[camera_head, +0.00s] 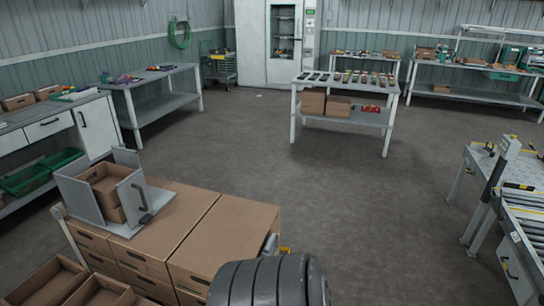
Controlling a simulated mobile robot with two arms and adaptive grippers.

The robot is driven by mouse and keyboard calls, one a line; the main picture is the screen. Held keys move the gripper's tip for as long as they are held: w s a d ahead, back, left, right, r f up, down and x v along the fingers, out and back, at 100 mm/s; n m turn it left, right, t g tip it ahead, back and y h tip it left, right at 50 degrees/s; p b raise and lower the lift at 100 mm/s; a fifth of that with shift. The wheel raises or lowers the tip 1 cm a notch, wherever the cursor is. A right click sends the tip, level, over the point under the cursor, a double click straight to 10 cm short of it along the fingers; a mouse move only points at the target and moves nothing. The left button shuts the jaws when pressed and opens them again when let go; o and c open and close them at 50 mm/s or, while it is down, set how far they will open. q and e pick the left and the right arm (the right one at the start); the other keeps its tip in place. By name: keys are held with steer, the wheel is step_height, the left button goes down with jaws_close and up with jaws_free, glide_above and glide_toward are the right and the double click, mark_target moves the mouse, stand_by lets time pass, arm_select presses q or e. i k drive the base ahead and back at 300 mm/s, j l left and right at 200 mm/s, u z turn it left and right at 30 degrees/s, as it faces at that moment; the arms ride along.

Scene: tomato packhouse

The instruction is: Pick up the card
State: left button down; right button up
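I cannot make out a card for certain in the head view. A tiny pale flat speck (259,96) lies on the floor in front of the white cabinet, too small to identify. Small items lie in rows on the middle table (345,86), and they are also too small to tell apart. Neither of my grippers shows. A dark, rounded, ribbed part of my own body fills the bottom centre and hides what is behind it.
Stacked cardboard boxes (195,230) with a grey box holder (78,196) on top stand at near left. A workbench (150,78) is at back left, a white cabinet (252,45) at the back. A roller conveyor (525,215) is at right. The central floor (330,190) is clear.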

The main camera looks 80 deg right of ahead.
mark_target(270, 248)
steer(key=z, duration=2.7)
